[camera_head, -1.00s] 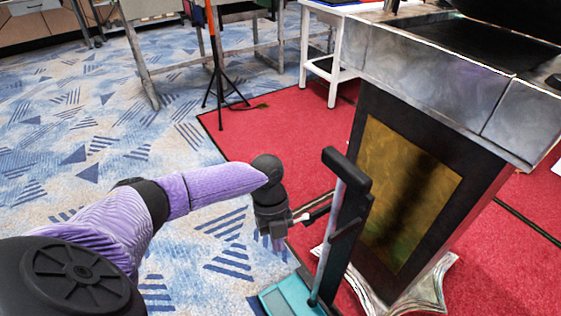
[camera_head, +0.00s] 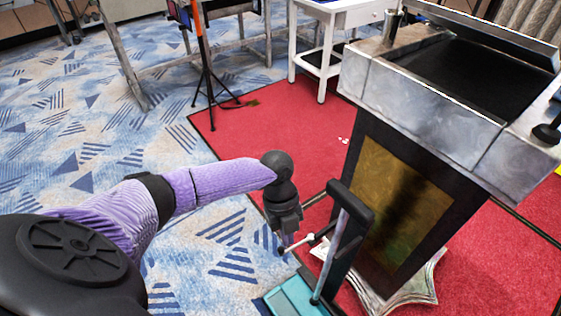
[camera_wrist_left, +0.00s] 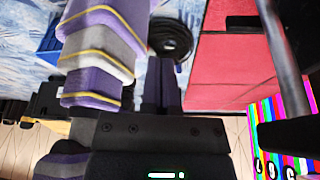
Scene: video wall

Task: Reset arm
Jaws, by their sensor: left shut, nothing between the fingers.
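My left arm comes in from the left of the head view, purple with black joints, and bends down at its wrist. My left gripper (camera_head: 281,242) points down over the carpet, just left of a black upright handle. It is shut with nothing in it. In the left wrist view its dark fingers (camera_wrist_left: 161,86) lie together. My right arm and gripper are in neither view.
The black handle (camera_head: 349,205) on a teal base (camera_head: 292,297) stands close beside my gripper; contact is unclear. A stone-like lectern (camera_head: 425,100) stands behind it on red carpet (camera_head: 252,133). A tripod (camera_head: 207,85) and white table (camera_head: 339,18) are farther back. Patterned blue carpet (camera_head: 90,125) is open at left.

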